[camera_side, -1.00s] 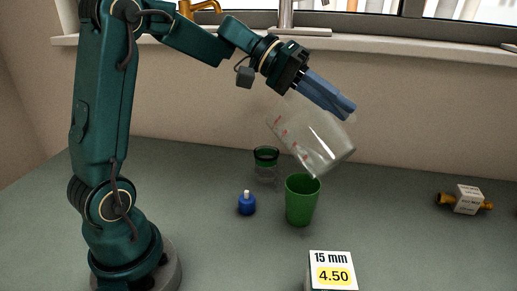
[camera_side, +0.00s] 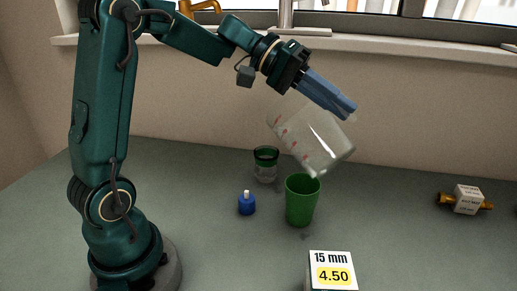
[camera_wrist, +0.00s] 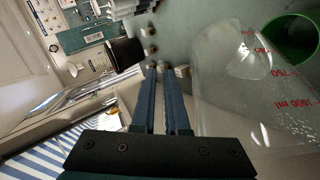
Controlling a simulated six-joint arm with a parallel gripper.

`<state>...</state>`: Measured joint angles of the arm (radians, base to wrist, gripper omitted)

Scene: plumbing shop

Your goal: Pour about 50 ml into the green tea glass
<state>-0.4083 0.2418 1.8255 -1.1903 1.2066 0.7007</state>
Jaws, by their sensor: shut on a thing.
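My gripper (camera_side: 345,108), with blue fingers, is shut on the clear measuring jug (camera_side: 308,140) with red marks. The jug hangs tilted steeply, mouth down to the right, its lower lip just above the rim of the green tea glass (camera_side: 301,203). The green glass stands upright on the counter; its inside level is hidden in the side view. In the wrist view the jug (camera_wrist: 235,85) is right of the fingers (camera_wrist: 162,95), and the green glass (camera_wrist: 290,40) is beyond it at top right. I cannot tell how much liquid the jug holds.
A clear glass with a dark green rim (camera_side: 265,165) stands behind left of the green glass. A small blue bottle (camera_side: 247,204) stands left. A price sign (camera_side: 332,270) is in front, and a brass fitting with a white tag (camera_side: 467,199) lies far right.

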